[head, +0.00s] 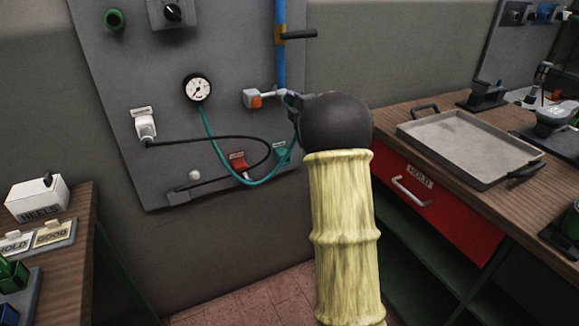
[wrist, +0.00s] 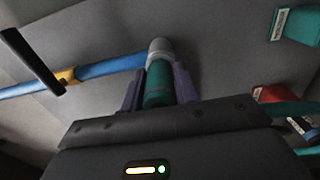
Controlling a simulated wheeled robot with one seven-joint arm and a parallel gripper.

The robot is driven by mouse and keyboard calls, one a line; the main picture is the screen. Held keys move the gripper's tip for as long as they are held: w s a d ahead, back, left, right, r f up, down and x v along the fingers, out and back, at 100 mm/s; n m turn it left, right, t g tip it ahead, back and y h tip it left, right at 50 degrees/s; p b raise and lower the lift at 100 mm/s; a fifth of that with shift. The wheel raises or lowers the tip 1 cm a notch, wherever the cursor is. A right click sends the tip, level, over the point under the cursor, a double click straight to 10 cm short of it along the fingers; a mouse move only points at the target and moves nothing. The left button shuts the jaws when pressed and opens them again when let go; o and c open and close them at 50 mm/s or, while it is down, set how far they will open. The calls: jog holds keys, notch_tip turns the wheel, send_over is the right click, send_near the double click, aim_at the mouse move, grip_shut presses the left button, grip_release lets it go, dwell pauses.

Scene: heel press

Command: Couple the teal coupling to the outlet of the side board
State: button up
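My gripper (wrist: 158,88) is shut on the teal coupling (wrist: 157,97), with a purple finger on each side of it. In the wrist view the coupling's far end meets the pale grey outlet (wrist: 160,49) at the end of the blue pipe, in line with it. I cannot tell whether it is locked on or only touching. In the head view my gripper (head: 291,100) is at the right part of the grey side board (head: 235,50), and my dark wrist hides the coupling. The teal hose (head: 222,172) hangs in a loop from the gauge.
A black valve lever (head: 298,34) sticks out on the blue pipe (head: 279,60) above my gripper. Red (head: 238,163) and teal (head: 281,150) holders sit below. A black cable (head: 225,137) loops across the board. A bench with a tray (head: 440,147) stands right.

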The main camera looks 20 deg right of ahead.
jog(key=o, duration=0.4)
jog(key=s+b, duration=0.1)
jog(key=s, duration=1.6)
jog(key=shift+s+d+b, duration=0.2)
jog(key=shift+d+b, duration=0.05)
jog(key=shift+b, duration=0.05)
